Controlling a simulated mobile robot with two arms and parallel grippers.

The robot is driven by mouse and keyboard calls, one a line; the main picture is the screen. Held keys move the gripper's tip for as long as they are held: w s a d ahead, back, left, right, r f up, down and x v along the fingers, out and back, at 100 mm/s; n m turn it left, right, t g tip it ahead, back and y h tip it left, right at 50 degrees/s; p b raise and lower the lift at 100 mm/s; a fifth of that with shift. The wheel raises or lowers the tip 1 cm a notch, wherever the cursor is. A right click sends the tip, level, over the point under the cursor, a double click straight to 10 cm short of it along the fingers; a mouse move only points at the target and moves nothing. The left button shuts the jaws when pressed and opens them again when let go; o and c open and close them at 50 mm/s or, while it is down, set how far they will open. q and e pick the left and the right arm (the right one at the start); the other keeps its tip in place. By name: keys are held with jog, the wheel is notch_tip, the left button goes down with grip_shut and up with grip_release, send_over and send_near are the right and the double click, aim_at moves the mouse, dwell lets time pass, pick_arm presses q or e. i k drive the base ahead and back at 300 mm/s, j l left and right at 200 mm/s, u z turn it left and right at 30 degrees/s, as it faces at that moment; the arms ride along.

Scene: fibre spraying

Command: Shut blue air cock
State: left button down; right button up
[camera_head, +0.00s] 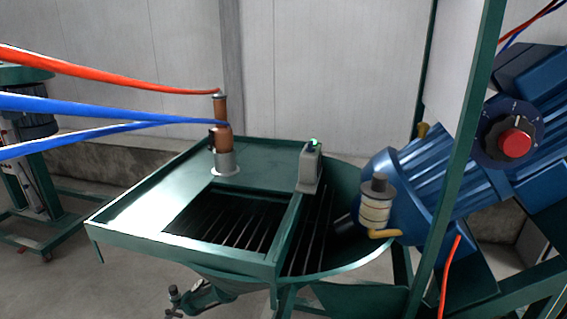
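No cock that I can clearly pick out as the blue air cock shows in the head view. Two blue hoses (100,106) come in from the left edge and meet a copper-coloured upright cylinder (221,137) on the green hopper's top. A small fitting with a handle-like end (178,296) shows low under the hopper; its colour is dark and its kind is hard to tell. Neither of my grippers is in view.
The green hopper (141,205) with a grated opening fills the middle. A blue motor (412,190) and a red knob (515,143) are at the right, behind a green post (462,150). A red hose (110,71) crosses the upper left. Bare floor shows at lower left.

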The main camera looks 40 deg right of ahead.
aim_at(309, 148)
jog(key=z, duration=1.3)
